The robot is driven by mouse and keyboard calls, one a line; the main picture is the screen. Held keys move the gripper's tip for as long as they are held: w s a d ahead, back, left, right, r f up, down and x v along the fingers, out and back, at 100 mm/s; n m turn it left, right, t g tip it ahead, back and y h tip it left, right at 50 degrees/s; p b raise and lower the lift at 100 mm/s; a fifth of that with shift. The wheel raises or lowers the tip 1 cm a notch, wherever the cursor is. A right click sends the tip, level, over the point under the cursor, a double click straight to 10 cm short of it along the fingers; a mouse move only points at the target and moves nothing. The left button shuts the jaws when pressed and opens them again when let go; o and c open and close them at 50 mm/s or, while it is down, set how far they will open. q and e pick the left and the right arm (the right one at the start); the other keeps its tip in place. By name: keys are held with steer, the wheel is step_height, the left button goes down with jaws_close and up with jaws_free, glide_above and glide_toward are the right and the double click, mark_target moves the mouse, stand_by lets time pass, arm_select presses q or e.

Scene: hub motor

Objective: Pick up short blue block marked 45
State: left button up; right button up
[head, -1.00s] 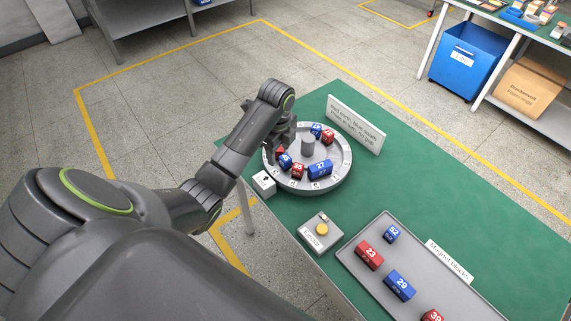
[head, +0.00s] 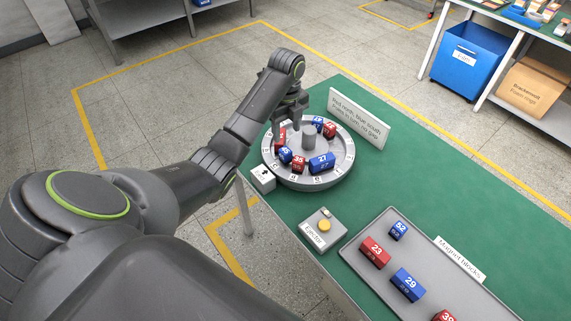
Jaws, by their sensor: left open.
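A round grey hub (head: 308,182) with a central post stands on the green table. Short blue block (head: 285,155) on its near-left ring appears to be marked 45, though the digits are small. Another short blue block (head: 317,122) sits on the far side, its number hard to read. My left gripper (head: 287,121) is open and points down over the far-left part of the hub, above a red block (head: 280,137) and apart from the block that looks like 45. Its fingertips are partly hard to make out against the hub. My right gripper is out of view.
Red block 35 (head: 299,164), blue block 27 (head: 321,162) and another red block (head: 330,130) crowd the ring. A sign (head: 358,120) stands behind. A yellow-button box (head: 323,230) and a tray (head: 351,247) with more blocks are nearer. Green table right of the hub is clear.

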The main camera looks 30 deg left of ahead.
mark_target(287, 152)
arm_select(q)
step_height(287, 152, down, 6)
steer(key=b, duration=0.4)
steer(key=shift+f+b, duration=0.2)
steer(key=shift+b, duration=0.15)
steer(key=shift+w+f, duration=0.1)
steer(key=shift+f, duration=0.3)
steer(key=shift+w+a+f+p, duration=0.1)
steer(key=shift+f+p, duration=0.25)
steer(key=shift+f, duration=0.75)
steer(key=shift+w+a+f+p, duration=0.1)
steer(key=shift+f+p, duration=0.25)
steer(key=shift+f, duration=0.75)
steer(key=c, duration=1.1)
